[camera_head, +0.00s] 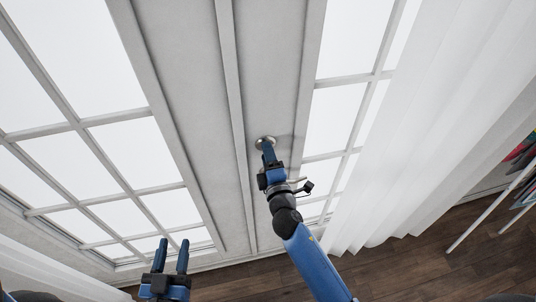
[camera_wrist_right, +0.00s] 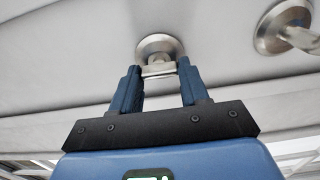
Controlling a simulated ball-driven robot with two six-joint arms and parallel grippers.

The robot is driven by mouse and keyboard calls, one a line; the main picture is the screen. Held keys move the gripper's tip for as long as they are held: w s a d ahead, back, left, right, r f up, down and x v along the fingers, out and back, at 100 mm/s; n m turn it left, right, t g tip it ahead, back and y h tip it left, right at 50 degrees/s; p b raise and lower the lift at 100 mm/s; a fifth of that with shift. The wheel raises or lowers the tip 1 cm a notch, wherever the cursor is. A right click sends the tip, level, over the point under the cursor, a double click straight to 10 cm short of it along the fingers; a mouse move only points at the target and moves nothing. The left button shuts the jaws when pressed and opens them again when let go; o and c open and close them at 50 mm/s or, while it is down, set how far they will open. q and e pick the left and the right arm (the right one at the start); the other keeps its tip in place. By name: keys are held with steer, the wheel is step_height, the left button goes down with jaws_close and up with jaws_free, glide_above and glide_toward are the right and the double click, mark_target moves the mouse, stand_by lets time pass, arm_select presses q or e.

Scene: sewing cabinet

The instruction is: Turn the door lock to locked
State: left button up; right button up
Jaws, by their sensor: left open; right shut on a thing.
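The door lock (camera_wrist_right: 159,47) is a round metal plate with a small turn piece on the white door, seen in the right wrist view. In the head view its round plate (camera_head: 265,140) shows just beyond my right gripper (camera_head: 267,155). In the right wrist view my right gripper (camera_wrist_right: 157,85) has its blue fingers on either side of the turn piece and is shut on it. The turn piece is partly hidden between the fingertips. My left gripper (camera_head: 171,252) is open and empty, low in the head view, away from the lock.
A metal door handle (camera_wrist_right: 285,27) on a round plate is to the right of the lock in the right wrist view. White curtains (camera_head: 430,120) hang at the right. The wooden floor (camera_head: 420,262) is clear near the door. A rack (camera_head: 500,205) stands at the far right.

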steer(key=shift+f, duration=0.1)
stand_by(0.4)
steer(key=o, duration=1.1)
steer(key=shift+c, duration=0.2)
steer(key=shift+s, duration=0.1)
steer(key=b+v, duration=0.3)
steer(key=v, duration=0.7)
steer(key=shift+s+b, duration=0.3)
steer(key=shift+s, duration=0.05)
